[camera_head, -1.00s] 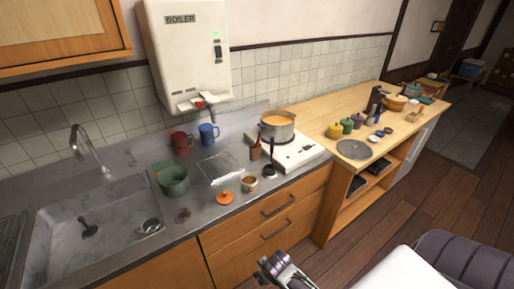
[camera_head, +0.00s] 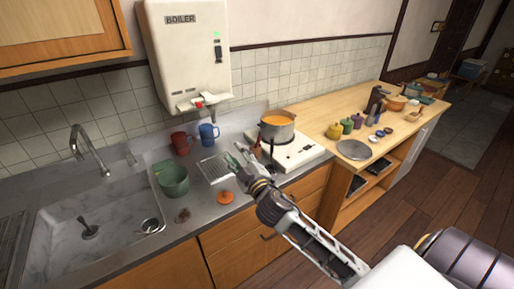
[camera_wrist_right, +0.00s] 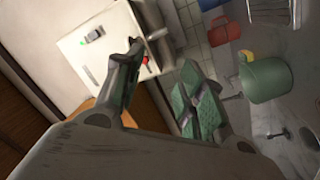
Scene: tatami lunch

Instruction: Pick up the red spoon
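I cannot make out a red spoon for certain in either view. A reddish-brown holder (camera_head: 257,143) with something upright in it stands by the stove, partly behind my right gripper. My right gripper (camera_head: 236,160) is over the counter, near the wire rack and in front of the stove. In the right wrist view its two green-padded fingers (camera_wrist_right: 162,60) are spread apart, with nothing held between them. The gripper hides part of the counter where a small brown cup and a dark ladle stand. My left gripper is not in view.
A green pot (camera_head: 173,180), a red mug (camera_head: 181,143) and a blue mug (camera_head: 208,134) stand left of my gripper. An orange lid (camera_head: 226,197) lies near the front edge. A pot of orange soup (camera_head: 277,124) sits on the stove (camera_head: 305,151).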

